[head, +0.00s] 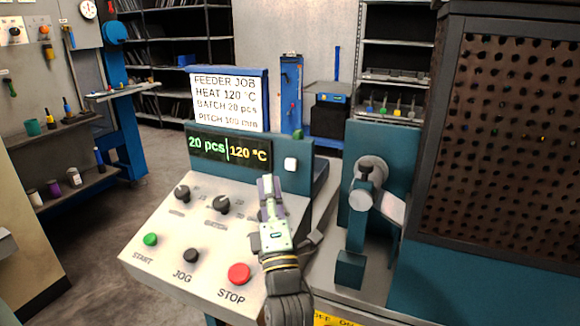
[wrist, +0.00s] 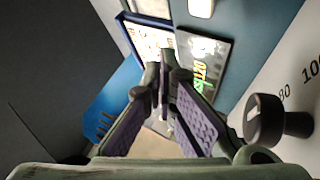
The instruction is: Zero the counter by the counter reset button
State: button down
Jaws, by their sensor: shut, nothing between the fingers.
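A white square button (head: 290,164) sits on the teal display panel, just right of the dark display (head: 229,149). No label on it is readable. The display reads "20 pcs" in green and "120 °C" in yellow. My gripper (head: 267,182) is shut and empty, over the upper right of the sloped control panel, a little left of and below the white button in the picture. In the wrist view the shut fingertips (wrist: 164,75) appear in front of the display (wrist: 203,67), and the white button (wrist: 201,8) is at the top edge, apart from them.
The control panel (head: 155,257) carries two black knobs, (head: 182,193) and (head: 221,204), green START (head: 150,239), black JOG (head: 191,255) and red STOP (head: 239,273) buttons. A job sign (head: 228,98) stands above the display. A teal machine with a perforated guard (head: 500,140) is at right.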

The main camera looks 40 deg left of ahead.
aim_at(292, 164)
jog(key=shift+w+a+b, duration=0.2)
jog(key=shift+w+b, duration=0.15)
jog(key=shift+w, duration=0.45)
jog(key=shift+w+a+b, duration=0.2)
jog(key=shift+w+b, duration=0.1)
jog(key=shift+w, duration=0.55)
jog(key=shift+w+a+b, duration=0.2)
jog(key=shift+w+b, duration=0.15)
jog(key=shift+w, duration=0.45)
jog(key=shift+w, duration=0.1)
jog(key=shift+w+a+f+b, duration=0.1)
jog(key=shift+w+b, duration=0.15)
jog(key=shift+b, duration=0.25)
